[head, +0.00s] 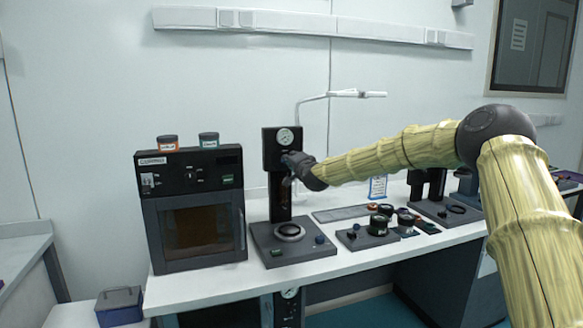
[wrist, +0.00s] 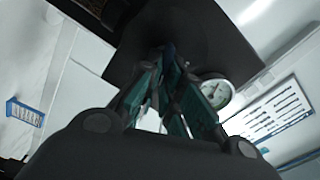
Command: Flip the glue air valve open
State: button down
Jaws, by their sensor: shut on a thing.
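The glue station stands on the bench as a dark column with a round white pressure gauge (head: 285,137) on its black head block (head: 270,150). My gripper (head: 287,160) reaches in from the right and touches the front of this block, just below the gauge. In the wrist view my gripper (wrist: 168,58) has its teal-padded fingers closed together against the dark block (wrist: 185,25), with the gauge (wrist: 217,92) beside them. The fingers are shut on the glue air valve, which they almost wholly hide. Its lever position cannot be made out.
A dark oven (head: 195,210) with two jars on top stands left of the station. Small pots (head: 378,224) and dark plates lie to the right. A second dark stand (head: 432,190) is behind my arm. A white pipe arm (head: 345,94) hangs above.

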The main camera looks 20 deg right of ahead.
jog(key=shift+d+f+m+b, duration=0.1)
jog(key=shift+f+m+b, duration=0.1)
jog(key=shift+m+b, duration=0.8)
jog(key=shift+d+f+m+b, duration=0.1)
jog(key=shift+f+m+b, duration=0.1)
jog(key=shift+m+b, duration=0.8)
jog(key=shift+m, duration=0.3)
jog(key=c, duration=1.6)
grip_release()
jog(key=shift+a, duration=0.1)
jog(key=s, duration=1.2)
jog(key=shift+d, duration=0.25)
jog(key=shift+d, duration=0.1)
